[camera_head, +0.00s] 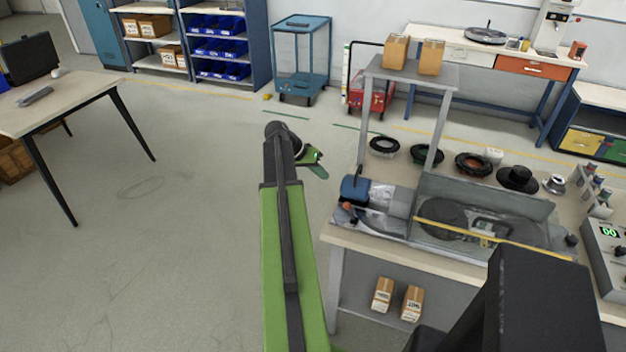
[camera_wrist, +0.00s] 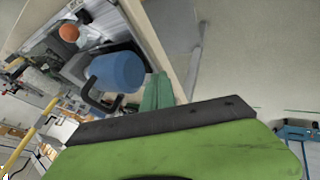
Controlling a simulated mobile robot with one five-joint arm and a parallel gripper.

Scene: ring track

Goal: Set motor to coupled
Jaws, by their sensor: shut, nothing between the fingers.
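The motor (camera_head: 355,188) is a blue cylinder at the left end of the ring-track bench, with a black curved handle standing at it. In the wrist view the blue motor (camera_wrist: 118,72) and its black handle (camera_wrist: 92,100) are near the middle. An orange ball knob (camera_head: 347,207) sits in front of the motor; it also shows in the wrist view (camera_wrist: 69,32). I cannot tell whether the motor is coupled. My gripper (camera_head: 318,166) is shut and empty, to the left of the motor and apart from it. A green and black part of my arm fills the lower wrist view.
The bench (camera_head: 400,252) carries a grey frame (camera_head: 436,140), a tray with a yellow bar (camera_head: 462,232), several black rings and a control box (camera_head: 606,250). A desk (camera_head: 70,100) stands at left. Open floor (camera_head: 190,220) lies between.

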